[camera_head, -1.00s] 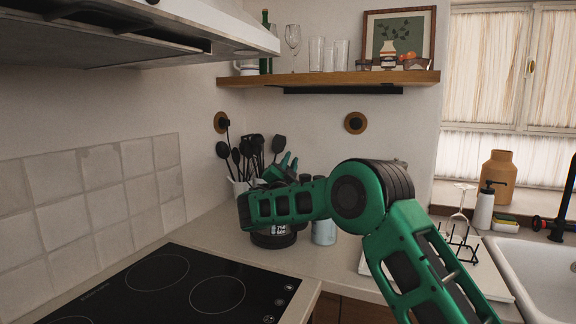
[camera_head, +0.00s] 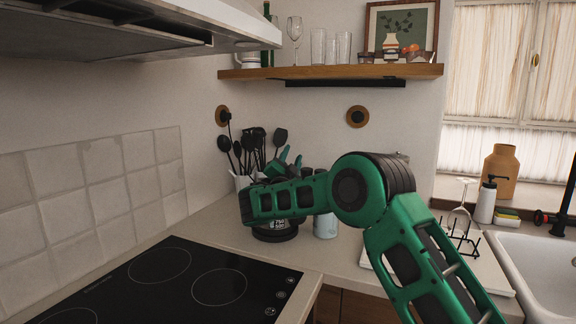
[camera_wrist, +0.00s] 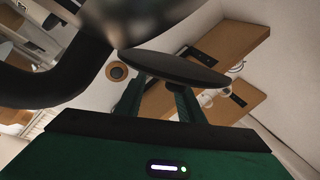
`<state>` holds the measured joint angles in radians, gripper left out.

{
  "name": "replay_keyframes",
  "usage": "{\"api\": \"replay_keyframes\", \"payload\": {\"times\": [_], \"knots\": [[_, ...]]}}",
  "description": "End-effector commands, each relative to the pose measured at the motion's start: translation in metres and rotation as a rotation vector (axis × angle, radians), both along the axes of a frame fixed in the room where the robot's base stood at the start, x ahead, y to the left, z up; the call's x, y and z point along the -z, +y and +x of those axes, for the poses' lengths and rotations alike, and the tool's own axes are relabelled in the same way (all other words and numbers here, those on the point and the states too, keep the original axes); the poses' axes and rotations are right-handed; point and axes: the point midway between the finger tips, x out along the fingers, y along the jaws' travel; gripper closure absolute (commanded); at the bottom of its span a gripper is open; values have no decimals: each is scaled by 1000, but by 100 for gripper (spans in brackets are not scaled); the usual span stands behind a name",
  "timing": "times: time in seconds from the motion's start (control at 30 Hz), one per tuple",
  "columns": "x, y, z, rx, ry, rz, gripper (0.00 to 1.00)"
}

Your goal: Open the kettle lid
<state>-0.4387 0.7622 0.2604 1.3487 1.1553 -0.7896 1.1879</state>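The kettle is mostly hidden behind my arm in the head view; a round black base with white markings (camera_head: 276,233), apparently the kettle's, shows below it on the counter. In the wrist view a thick black curved handle (camera_wrist: 62,78) fills the left, with a blurred metallic surface (camera_wrist: 150,18) at the top. A dark flat disc (camera_wrist: 178,68), apparently the lid, appears tilted across the ends of my gripper's fingers (camera_wrist: 160,88). The fingers are apart, with a gap between them. Their tips are hidden by the disc, so contact is unclear. My gripper also shows in the head view (camera_head: 288,161).
A utensil holder (camera_head: 242,182) with black utensils stands behind my gripper. A pale blue canister (camera_head: 325,225) is just right of the base. The black cooktop (camera_head: 190,280) lies front left. A wooden shelf (camera_head: 330,72) hangs above; a wire rack (camera_head: 455,243) and sink (camera_head: 530,265) are right.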

Motion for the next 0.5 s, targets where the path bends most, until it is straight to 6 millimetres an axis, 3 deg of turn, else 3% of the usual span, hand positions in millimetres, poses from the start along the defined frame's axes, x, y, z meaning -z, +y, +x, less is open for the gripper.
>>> {"api": "replay_keyframes", "payload": {"times": [0.5], "knots": [[29, 22, -73, -4, 3, -2, 65]]}}
